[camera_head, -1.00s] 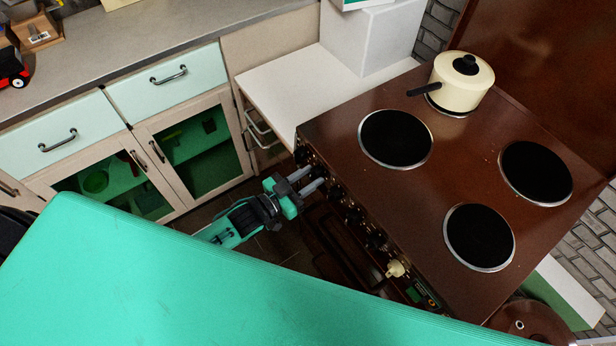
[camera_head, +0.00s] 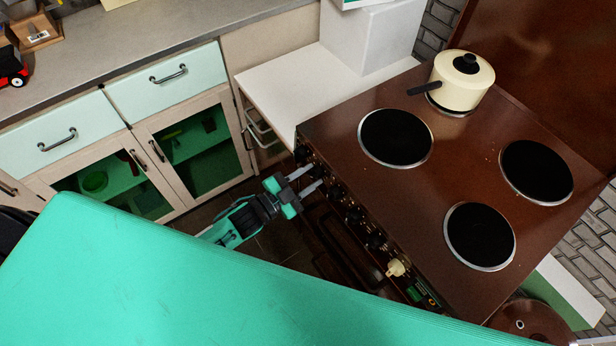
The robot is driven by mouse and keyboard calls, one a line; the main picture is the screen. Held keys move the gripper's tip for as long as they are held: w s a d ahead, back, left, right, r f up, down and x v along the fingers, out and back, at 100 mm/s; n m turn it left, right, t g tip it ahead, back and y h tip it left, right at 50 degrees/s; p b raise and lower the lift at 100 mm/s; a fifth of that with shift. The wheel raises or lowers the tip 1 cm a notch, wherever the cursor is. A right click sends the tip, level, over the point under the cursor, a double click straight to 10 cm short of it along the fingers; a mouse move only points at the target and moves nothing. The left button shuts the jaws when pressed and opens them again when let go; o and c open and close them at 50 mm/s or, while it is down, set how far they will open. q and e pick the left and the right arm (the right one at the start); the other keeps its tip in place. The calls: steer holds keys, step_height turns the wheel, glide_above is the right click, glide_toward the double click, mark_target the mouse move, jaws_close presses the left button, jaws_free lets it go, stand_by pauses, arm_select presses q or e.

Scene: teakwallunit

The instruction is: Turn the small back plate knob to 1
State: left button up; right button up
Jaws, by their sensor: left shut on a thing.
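The brown stove's front panel carries a row of dark knobs (camera_head: 354,215). My left gripper (camera_head: 317,175) is at the upper left part of this row, its two pale fingers reaching to the panel. It is shut on a dark knob (camera_head: 317,172) there, which is mostly hidden between the fingertips. The knob's markings and pointer are too small to read. A cream kitchen timer-like knob (camera_head: 396,268) sits lower right on the panel. My right gripper is not in view.
A cream pot (camera_head: 461,82) with a black handle stands on the back plate. Three other black plates, including the front one (camera_head: 396,138), are bare. A white counter (camera_head: 287,88) adjoins the stove. Pale green drawers and glass-door cabinets (camera_head: 195,150) stand at left.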

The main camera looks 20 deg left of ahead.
arm_select(q)
steer(key=o, duration=0.9)
steer(key=shift+o, duration=0.4)
steer(key=shift+s, duration=0.1)
steer(key=shift+s+a+f, duration=0.1)
steer(key=shift+s+a, duration=0.05)
steer(key=b+v, duration=0.2)
steer(key=v, duration=1.1)
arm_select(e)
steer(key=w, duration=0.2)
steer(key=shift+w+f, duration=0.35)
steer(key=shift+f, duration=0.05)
